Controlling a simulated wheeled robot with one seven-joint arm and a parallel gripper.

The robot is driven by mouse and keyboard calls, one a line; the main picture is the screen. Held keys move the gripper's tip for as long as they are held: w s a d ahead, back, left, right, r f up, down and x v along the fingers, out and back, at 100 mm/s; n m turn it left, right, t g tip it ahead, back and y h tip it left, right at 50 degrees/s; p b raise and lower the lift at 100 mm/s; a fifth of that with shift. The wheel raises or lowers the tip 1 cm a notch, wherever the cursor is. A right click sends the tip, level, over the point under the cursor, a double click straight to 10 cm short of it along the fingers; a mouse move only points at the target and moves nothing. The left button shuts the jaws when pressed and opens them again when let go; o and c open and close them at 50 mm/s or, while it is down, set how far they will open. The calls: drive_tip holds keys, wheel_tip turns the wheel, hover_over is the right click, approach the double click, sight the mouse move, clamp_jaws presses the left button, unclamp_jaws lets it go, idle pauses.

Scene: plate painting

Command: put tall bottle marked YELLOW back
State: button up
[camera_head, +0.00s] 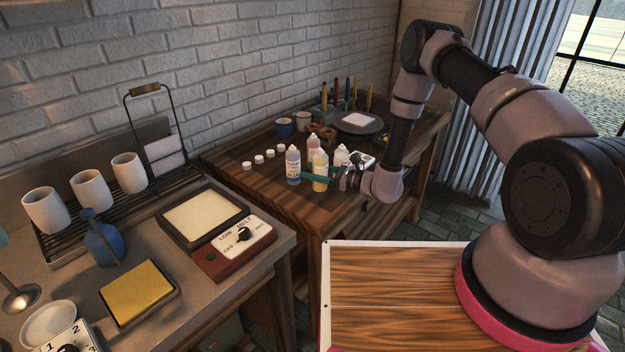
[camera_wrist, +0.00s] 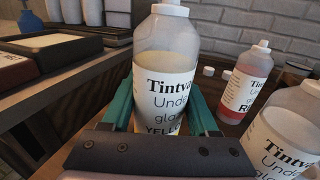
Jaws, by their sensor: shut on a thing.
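The tall bottle marked YELLOW (camera_wrist: 163,85) stands upright between the two teal fingers of my gripper (camera_wrist: 162,112) in the wrist view. Its white label reads "Tintva… Under gla… YELL…", partly hidden by the gripper below. In the head view the yellow bottle (camera_head: 320,168) is at the front of the bottle group over the wooden table (camera_head: 262,190), with my gripper (camera_head: 321,176) shut on it from the right. I cannot tell whether its base touches the wood.
A bottle marked RED (camera_wrist: 246,85) and another clear bottle (camera_wrist: 292,135) stand close on the right in the wrist view. A blue bottle (camera_head: 293,166) is just left of the held one. White caps (camera_head: 259,159) lie in a row further left. Front-left wood is clear.

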drive_tip(key=shift+f, duration=1.4)
drive_tip(key=shift+f, duration=0.1)
drive_tip(key=o, duration=0.9)
drive_tip(key=shift+d, duration=0.1)
drive_tip(key=shift+c, duration=0.2)
